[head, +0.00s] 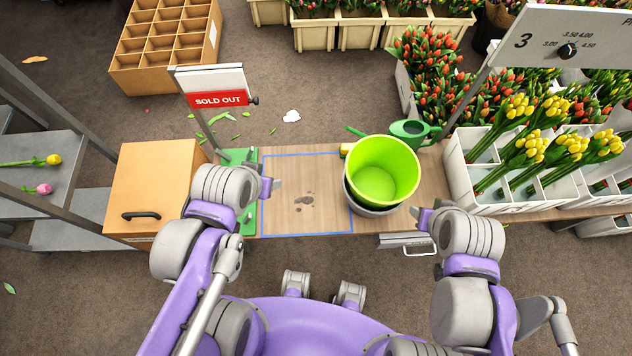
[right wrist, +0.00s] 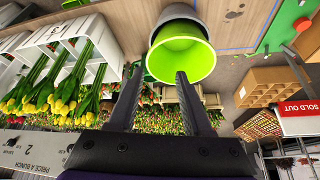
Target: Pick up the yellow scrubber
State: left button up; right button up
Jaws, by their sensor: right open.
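A small yellow piece (head: 345,149), which looks like the yellow scrubber, shows at the left rear edge of the lime green bucket (head: 378,172). The bucket hides most of it. The bucket sits in a grey one on the wooden table, and it also shows in the right wrist view (right wrist: 180,55). My right gripper (head: 424,218) is open and empty at the table's front edge, right of the bucket. Its two dark fingers (right wrist: 157,77) point toward the bucket. My left gripper (head: 270,187) is over the table's left part, apart from the yellow piece; its jaw opening is unclear.
A blue outline (head: 262,205) with dark smudges inside marks bare table left of the buckets. A green watering can (head: 413,132) stands behind them. White tulip crates (head: 510,205) fill the right.

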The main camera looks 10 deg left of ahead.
aim_at(345, 149)
jog(key=k+j+u, duration=0.2)
jog(key=j, duration=0.45)
jog(key=j+u, duration=0.15)
jog(key=j, duration=0.5)
jog(key=i, duration=0.05)
